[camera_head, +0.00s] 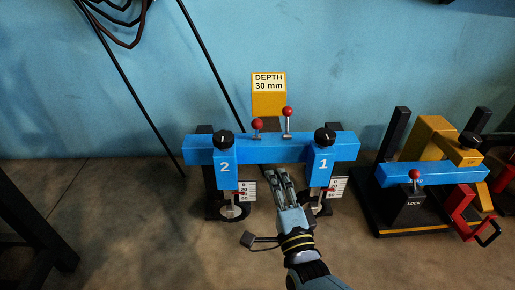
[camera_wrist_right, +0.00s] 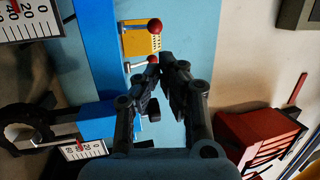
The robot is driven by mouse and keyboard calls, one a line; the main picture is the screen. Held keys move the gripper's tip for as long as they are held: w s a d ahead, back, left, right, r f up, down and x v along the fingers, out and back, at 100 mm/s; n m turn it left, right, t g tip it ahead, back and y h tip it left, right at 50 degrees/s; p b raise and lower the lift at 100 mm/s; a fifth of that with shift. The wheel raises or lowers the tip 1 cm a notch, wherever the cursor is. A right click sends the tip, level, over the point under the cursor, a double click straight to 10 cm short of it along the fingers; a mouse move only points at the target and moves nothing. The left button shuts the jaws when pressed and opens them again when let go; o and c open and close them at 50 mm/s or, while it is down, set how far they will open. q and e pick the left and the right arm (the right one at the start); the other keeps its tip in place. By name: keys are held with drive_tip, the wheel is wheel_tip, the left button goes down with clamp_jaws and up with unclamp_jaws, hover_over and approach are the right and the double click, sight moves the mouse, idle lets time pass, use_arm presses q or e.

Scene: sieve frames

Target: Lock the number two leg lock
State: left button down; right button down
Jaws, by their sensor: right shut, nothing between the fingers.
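A blue crossbeam (camera_head: 270,150) carries a leg block marked 2 (camera_head: 225,169) at left and one marked 1 (camera_head: 322,165) at right. Each has a black knob on top, at left (camera_head: 223,139) and right (camera_head: 325,137). Two red-ball levers stand at the beam's middle: a lower left one (camera_head: 257,124) and a taller right one (camera_head: 287,111). The frames do not show which is the number two lock. My right gripper (camera_head: 281,172) is shut and empty, in front of the beam between the legs. In the wrist view its fingertips (camera_wrist_right: 165,66) appear close to a red ball (camera_wrist_right: 153,59). My left gripper is not in view.
A yellow block (camera_head: 268,98) reading DEPTH 30 mm stands behind the beam. Scale plates hang beside the number 2 leg (camera_head: 247,190) and number 1 leg (camera_head: 338,186). A second blue and yellow fixture (camera_head: 430,174) marked LOCK stands at right.

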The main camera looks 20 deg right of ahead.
sight(259, 127)
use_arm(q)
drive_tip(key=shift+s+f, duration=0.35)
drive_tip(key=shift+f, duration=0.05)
use_arm(e)
drive_tip(key=shift+w+f, duration=0.2)
